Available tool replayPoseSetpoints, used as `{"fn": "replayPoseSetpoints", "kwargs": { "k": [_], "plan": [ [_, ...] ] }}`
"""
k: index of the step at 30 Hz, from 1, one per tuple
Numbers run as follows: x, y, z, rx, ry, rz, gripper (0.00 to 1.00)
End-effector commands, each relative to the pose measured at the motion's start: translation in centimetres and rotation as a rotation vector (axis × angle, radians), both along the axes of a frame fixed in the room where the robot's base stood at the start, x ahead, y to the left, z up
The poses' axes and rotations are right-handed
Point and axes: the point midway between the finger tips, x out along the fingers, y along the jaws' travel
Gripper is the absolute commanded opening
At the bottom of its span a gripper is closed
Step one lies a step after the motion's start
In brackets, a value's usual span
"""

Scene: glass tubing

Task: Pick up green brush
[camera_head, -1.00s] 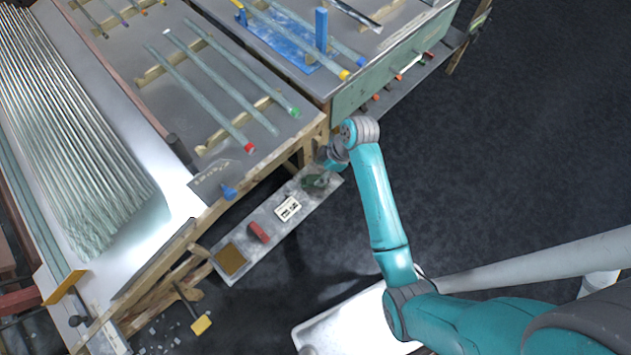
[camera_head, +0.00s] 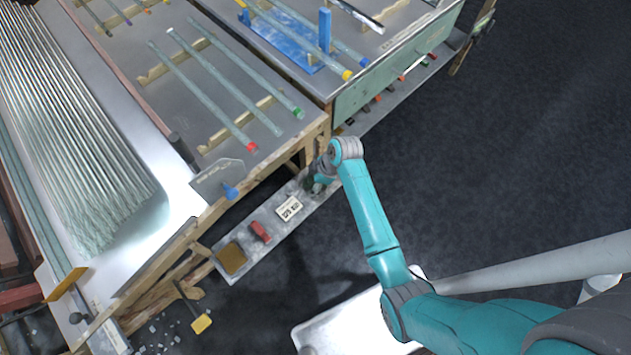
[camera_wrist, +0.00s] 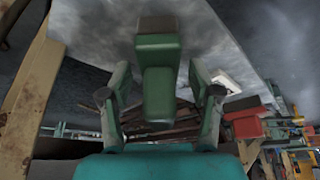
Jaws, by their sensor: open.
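The green brush (camera_wrist: 158,80) shows in the middle of the wrist view as a green block with a dark grey end towards the top. My gripper (camera_wrist: 158,92) is open, with one green finger on each side of the brush. The fingers look apart from it, though contact is hard to judge. In the head view, my gripper (camera_head: 315,181) is low over the far end of a narrow grey shelf (camera_head: 275,217) below the benches. The brush there is mostly hidden by my gripper and wrist.
The shelf also holds a white printed card (camera_head: 289,208), a red object (camera_head: 260,232) and a brown square pad (camera_head: 231,259). Wooden bench legs and a bench edge stand close beside the shelf. Glass tubes (camera_head: 205,100) lie on the bench above. Dark floor is open to the right.

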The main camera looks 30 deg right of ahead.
Motion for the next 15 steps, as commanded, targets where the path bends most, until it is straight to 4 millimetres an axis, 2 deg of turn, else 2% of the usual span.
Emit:
{"fn": "replayPoseSetpoints", "kwargs": {
  "k": [1, 2, 6, 9, 15],
  "plan": [
    [-0.01, -0.01, 0.01, 0.000, 0.000, 0.000, 0.62],
    [-0.01, -0.02, 0.01, 0.000, 0.000, 0.000, 0.57],
    [-0.01, -0.02, 0.01, 0.000, 0.000, 0.000, 0.23],
    [-0.02, -0.02, 0.01, 0.000, 0.000, -0.001, 0.00],
    [-0.02, -0.01, 0.02, 0.000, 0.000, -0.001, 0.00]
  ]
}}
